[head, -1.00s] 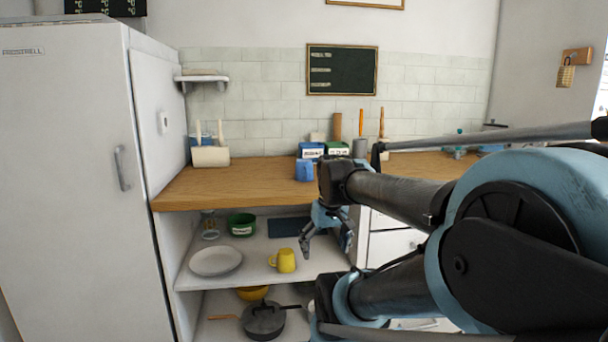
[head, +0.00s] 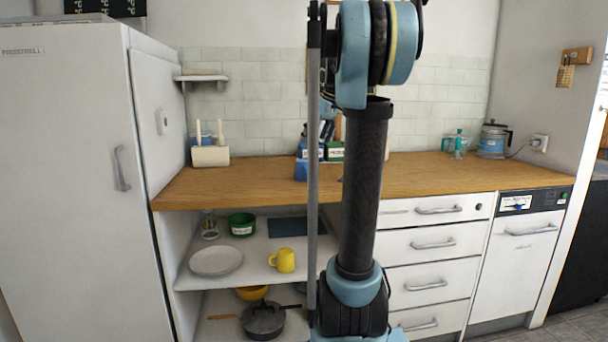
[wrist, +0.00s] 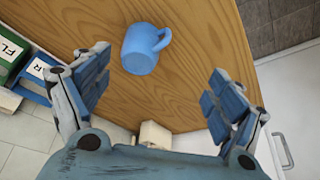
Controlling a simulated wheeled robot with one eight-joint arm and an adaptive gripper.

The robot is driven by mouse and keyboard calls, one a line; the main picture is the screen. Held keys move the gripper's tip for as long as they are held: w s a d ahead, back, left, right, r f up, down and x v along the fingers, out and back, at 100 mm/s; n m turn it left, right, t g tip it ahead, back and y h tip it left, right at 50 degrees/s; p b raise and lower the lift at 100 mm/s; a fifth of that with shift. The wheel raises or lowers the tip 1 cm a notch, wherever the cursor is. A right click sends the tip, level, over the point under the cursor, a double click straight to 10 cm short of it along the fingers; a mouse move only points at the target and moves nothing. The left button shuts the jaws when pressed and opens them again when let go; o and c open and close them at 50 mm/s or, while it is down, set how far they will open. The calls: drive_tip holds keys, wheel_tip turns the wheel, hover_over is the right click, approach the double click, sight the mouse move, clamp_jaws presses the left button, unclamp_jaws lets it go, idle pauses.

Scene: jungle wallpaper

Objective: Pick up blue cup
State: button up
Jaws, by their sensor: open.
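The blue cup (head: 301,171) stands on the wooden counter in the head view, just left of my raised arm. In the wrist view the cup (wrist: 140,50) shows whole, with its handle toward the right. My gripper (wrist: 158,75) is open and empty above the counter, its two blue-padded fingers wide apart. The cup lies beyond the fingertips, nearer the left finger, and does not look held. In the head view my arm hides most of the gripper.
A blue box (wrist: 36,78) and a green box (wrist: 10,55) stand close to the cup by the tiled wall. A white utensil holder (head: 210,156) is farther left on the wooden counter (head: 240,183). A fridge (head: 70,180) borders the counter at left.

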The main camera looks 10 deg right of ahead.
sight(307, 161)
drive_tip(key=shift+n, duration=0.4)
drive_tip(key=w+f, duration=0.2)
drive_tip(key=f, duration=0.1)
drive_tip(key=w+a+f, duration=0.1)
drive_tip(key=w+f, duration=0.1)
drive_tip(key=f, duration=0.1)
drive_tip(key=w+a+f, duration=0.1)
drive_tip(key=w+f, duration=0.1)
drive_tip(key=f, duration=0.1)
drive_tip(key=shift+w+f, duration=0.2)
drive_tip(key=shift+w, duration=0.2)
drive_tip(key=shift+x, duration=2.75)
drive_tip(key=shift+d, duration=0.1)
drive_tip(key=shift+c, duration=0.2)
drive_tip(key=c, duration=1.2)
